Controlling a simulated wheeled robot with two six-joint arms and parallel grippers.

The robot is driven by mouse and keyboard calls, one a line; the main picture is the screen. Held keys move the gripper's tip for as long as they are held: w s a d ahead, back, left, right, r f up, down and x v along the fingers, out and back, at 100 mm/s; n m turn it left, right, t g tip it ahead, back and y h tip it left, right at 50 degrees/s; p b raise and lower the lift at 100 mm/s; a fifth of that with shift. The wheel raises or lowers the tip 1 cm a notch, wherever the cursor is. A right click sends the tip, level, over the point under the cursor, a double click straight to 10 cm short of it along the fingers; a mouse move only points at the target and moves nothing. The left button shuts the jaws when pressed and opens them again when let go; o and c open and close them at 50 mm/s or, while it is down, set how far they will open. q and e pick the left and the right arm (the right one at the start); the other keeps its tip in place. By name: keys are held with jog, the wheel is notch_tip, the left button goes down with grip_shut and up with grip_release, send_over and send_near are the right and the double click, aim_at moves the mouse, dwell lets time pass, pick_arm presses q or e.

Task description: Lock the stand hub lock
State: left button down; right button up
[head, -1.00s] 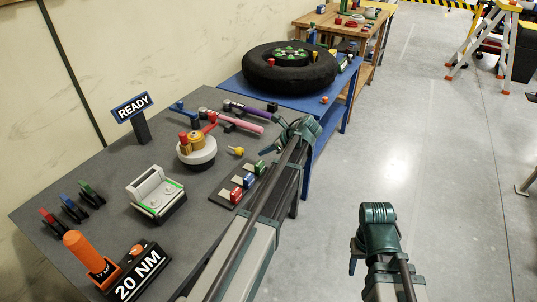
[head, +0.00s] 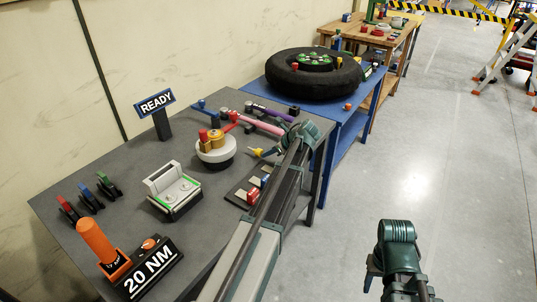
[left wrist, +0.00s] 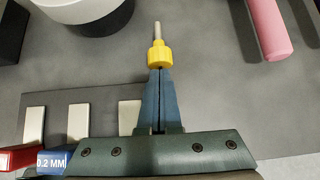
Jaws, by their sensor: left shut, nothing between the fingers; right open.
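The stand (head: 216,156) is a white round drum on a dark base on the grey bench. A brass-coloured hub (head: 215,140) with a red knob and a red lever (head: 230,126) sits on top; I cannot tell how the lock is set. My left gripper (head: 266,152) is right of the stand, its blue fingers shut and empty. In the left wrist view, its fingertips (left wrist: 160,72) meet or overlap a small yellow knob with a grey pin (left wrist: 158,56); I cannot tell if they touch. My right gripper (head: 371,276) is open over the floor, partly hidden.
Colour-tagged blocks (head: 254,192) lie below my left gripper. A tyre (head: 314,76) lies on the blue table.

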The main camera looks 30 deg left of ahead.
pick_arm(q)
jog(key=shift+w+a, duration=0.1)
jog(key=shift+a, duration=1.05)
jog(key=d, duration=0.2)
jog(key=d+r+p, duration=0.1)
jog(key=d, duration=0.2)
jog(key=shift+s, duration=0.2)
jog(key=p+v, duration=0.6)
jog(key=v, duration=0.2)
jog(key=shift+d+r, duration=0.25)
jog(key=shift+d, duration=0.05)
pick_arm(e)
notch_tip(320, 180, up, 7)
jog(key=d, duration=0.1)
